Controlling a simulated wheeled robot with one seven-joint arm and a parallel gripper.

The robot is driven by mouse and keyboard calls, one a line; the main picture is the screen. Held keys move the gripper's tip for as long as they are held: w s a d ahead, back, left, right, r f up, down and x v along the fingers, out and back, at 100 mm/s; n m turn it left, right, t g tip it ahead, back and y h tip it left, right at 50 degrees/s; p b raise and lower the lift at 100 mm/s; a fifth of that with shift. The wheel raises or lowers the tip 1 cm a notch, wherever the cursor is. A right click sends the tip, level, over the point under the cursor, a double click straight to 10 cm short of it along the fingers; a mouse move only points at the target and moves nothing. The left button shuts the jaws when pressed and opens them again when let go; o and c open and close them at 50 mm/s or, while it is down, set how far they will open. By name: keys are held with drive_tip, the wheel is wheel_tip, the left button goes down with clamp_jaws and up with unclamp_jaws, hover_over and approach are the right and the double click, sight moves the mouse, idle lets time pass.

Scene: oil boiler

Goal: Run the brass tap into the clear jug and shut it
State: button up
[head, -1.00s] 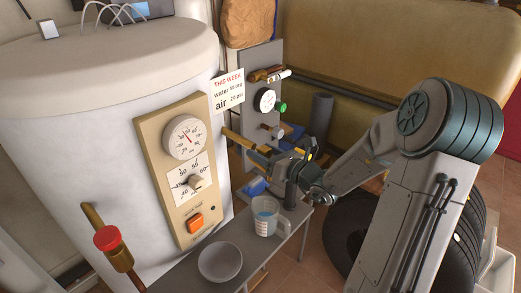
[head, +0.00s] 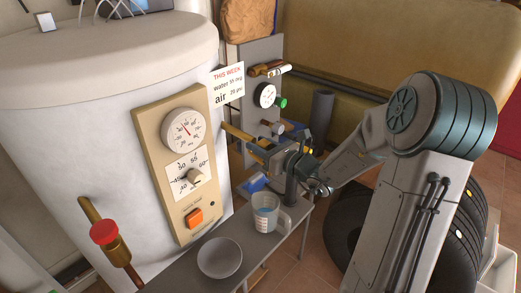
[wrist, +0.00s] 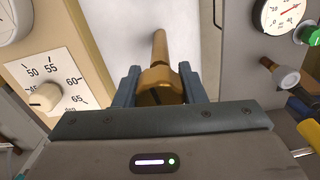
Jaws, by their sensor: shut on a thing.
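The brass tap (head: 238,134) sticks out from the white boiler's side, to the right of the dial panel. My gripper (head: 262,153) is at its outer end. In the wrist view the two blue-grey fingers (wrist: 162,88) stand either side of the tap's thick brass end (wrist: 160,78) and are shut on it. The clear jug (head: 265,216) stands upright on the grey bench, below and in front of my gripper.
A pale bowl (head: 220,257) sits on the bench (head: 184,277) left of the jug. A red-capped brass valve (head: 104,233) juts out at front left. A gauge panel (head: 264,95) stands behind my gripper. A note (head: 228,84) hangs by the boiler.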

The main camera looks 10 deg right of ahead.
drive_tip(key=shift+n, duration=0.5)
drive_tip(key=o, duration=1)
drive_tip(key=b+v, duration=0.1)
drive_tip(key=v, duration=1.2)
drive_tip(key=shift+s+d+b, duration=0.25)
drive_tip(key=shift+s+b, duration=0.1)
drive_tip(key=shift+a, duration=0.1)
